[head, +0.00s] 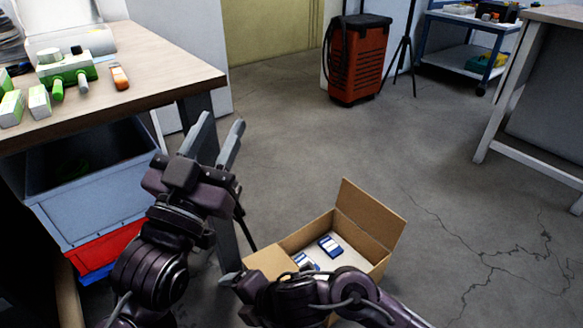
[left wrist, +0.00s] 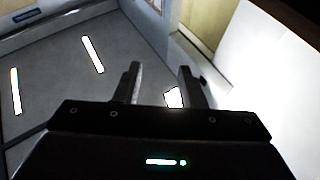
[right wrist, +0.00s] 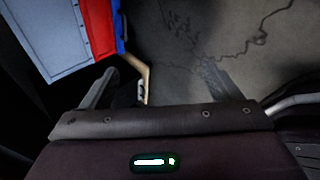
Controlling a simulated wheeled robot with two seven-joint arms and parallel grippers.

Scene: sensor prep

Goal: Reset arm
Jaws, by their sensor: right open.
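My left gripper (head: 218,122) points up and away beside the workbench corner in the head view. Its two fingers stand apart with nothing between them, and the left wrist view (left wrist: 160,70) also shows them parted. My right gripper (head: 232,280) is low, by the left side of an open cardboard box (head: 362,230), and partly covers it. In the right wrist view (right wrist: 162,72) its fingers are wide apart and empty. The box holds blue-and-white packets (head: 330,246); part of its inside is hidden by my right arm.
A wooden workbench (head: 150,65) with green-and-white parts (head: 66,72) and an orange item (head: 119,77) is at left. Grey (head: 95,200), red (head: 108,245) and blue bins are below. An orange wheeled case (head: 358,62) stands behind.

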